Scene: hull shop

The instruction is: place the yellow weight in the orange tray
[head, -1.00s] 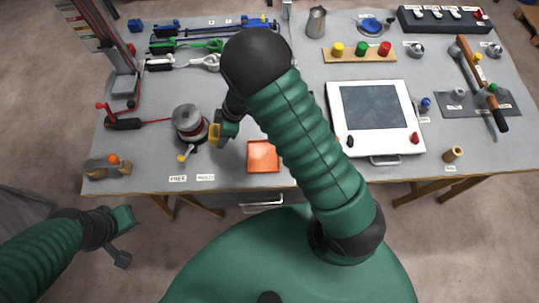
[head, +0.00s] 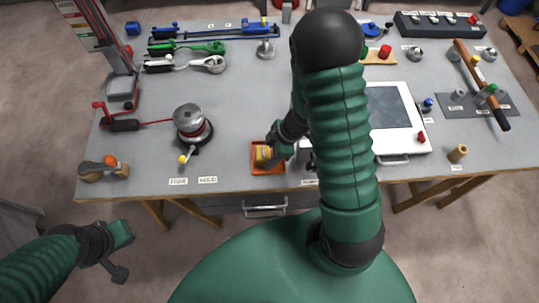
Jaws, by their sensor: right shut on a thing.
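The orange tray (head: 268,171) sits near the front edge of the grey table. The yellow weight (head: 263,154) is over or inside the tray; I cannot tell whether it touches the tray floor. My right gripper (head: 269,154) is shut on the weight, reaching in from the tray's right side, and its jaws hide part of the weight and tray. My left gripper (head: 121,252) is empty, low on the left, off the table, with its two fingers apart.
A round silver device with a red band (head: 190,124) stands left of the tray. A white-framed panel (head: 398,119) lies to the right, partly behind my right arm. A wooden block with an orange knob (head: 104,169) is at the front left. The table between device and tray is clear.

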